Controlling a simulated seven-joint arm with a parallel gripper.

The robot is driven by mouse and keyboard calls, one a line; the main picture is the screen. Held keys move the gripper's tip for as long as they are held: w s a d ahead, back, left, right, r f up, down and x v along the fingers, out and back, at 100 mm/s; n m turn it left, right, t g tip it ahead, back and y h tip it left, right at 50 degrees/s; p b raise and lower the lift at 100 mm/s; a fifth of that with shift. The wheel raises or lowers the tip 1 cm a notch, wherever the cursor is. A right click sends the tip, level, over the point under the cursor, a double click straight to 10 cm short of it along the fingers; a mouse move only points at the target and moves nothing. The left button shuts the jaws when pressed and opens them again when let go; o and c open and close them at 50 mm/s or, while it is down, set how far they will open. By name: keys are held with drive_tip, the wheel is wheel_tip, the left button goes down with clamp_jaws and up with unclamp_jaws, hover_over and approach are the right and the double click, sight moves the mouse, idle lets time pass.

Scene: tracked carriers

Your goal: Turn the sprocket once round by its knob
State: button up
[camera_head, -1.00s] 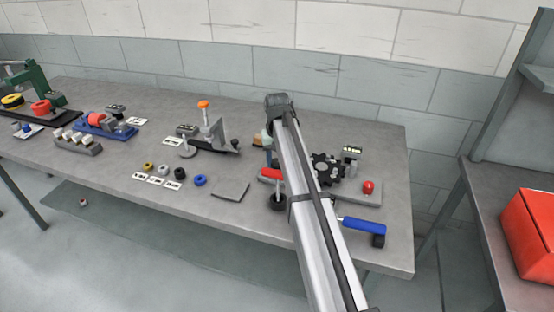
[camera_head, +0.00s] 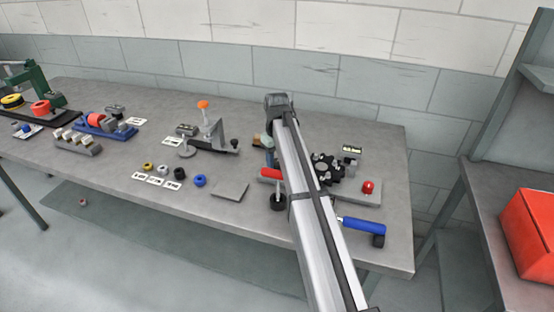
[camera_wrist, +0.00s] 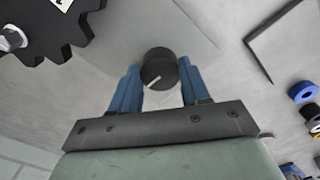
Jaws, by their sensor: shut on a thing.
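The dark toothed sprocket (camera_head: 327,168) sits on the right part of the bench in the head view, partly hidden by my arm. In the wrist view the sprocket (camera_wrist: 45,28) fills the upper left corner, with a bright hex nut and a piece of a white label. A round black knob (camera_wrist: 155,62) with a white line stands between the blue fingers of my gripper (camera_wrist: 159,76), which is shut on it. How the knob joins the sprocket cannot be seen.
A grey plate with a red button (camera_head: 369,187) and a blue-handled tool (camera_head: 362,226) lie right of my arm. A red handle (camera_head: 271,174) and a flat grey plate (camera_head: 230,191) lie left of it. A clamp with an orange top (camera_head: 204,104) stands further left.

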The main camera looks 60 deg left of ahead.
sight(277, 162)
drive_tip(key=o, duration=1.1)
drive_tip(key=shift+c, duration=0.2)
drive_tip(key=shift+r, duration=0.15)
wheel_tip(277, 162, up, 14)
drive_tip(key=shift+f, duration=0.2)
